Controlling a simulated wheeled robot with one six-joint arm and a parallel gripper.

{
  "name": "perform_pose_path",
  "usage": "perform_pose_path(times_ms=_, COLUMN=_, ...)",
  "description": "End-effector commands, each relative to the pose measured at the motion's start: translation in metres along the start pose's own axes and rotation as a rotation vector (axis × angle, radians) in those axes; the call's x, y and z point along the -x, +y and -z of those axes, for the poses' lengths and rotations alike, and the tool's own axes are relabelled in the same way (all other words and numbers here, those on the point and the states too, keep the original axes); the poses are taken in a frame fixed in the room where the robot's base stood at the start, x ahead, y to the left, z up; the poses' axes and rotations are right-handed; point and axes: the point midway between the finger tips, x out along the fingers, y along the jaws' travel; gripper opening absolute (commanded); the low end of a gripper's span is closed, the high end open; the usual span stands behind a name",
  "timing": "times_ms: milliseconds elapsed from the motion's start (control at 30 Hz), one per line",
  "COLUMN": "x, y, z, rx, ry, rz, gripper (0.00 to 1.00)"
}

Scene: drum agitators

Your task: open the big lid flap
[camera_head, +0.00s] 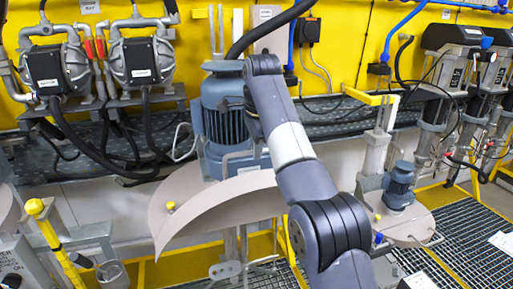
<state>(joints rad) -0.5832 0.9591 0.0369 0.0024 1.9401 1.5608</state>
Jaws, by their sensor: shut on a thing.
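The big beige lid (185,187) is at centre-left, below a blue-grey agitator motor (223,118). A yellow knob (171,206) sits on its left part. A paler half-round plate (222,217) with an arched upper edge shows at the front of the lid and looks tilted. I take it for the big lid flap, but I cannot tell its exact angle. My grey arm rises from the lower right and bends over beside the motor. It covers the lid's right side. My gripper is hidden behind the arm, so its fingers and any contact with the flap do not show.
A smaller round lid (415,226) with a small blue motor (400,187) stands to the right. A yellow-topped post (45,225) is at the left. Pumps (142,61) and dark hoses line the yellow back wall. Floor grating (470,235) lies at the right.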

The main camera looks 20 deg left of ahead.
Motion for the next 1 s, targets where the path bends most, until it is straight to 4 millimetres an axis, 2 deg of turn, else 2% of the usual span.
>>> perform_pose_path(times_ms=33, x=-0.0105, y=0.0012, z=0.0004, rx=-0.001, ry=0.000, rz=-0.021, gripper=0.12)
perform_pose_path(times_ms=300, x=-0.0068, y=0.0006, z=0.0003, rx=0.000, ry=0.000, rz=-0.013, gripper=0.33)
perform_pose_path(times_ms=1000, x=-0.0024, y=0.0036, z=0.0001, rx=0.000, ry=0.000, rz=-0.007, gripper=0.33)
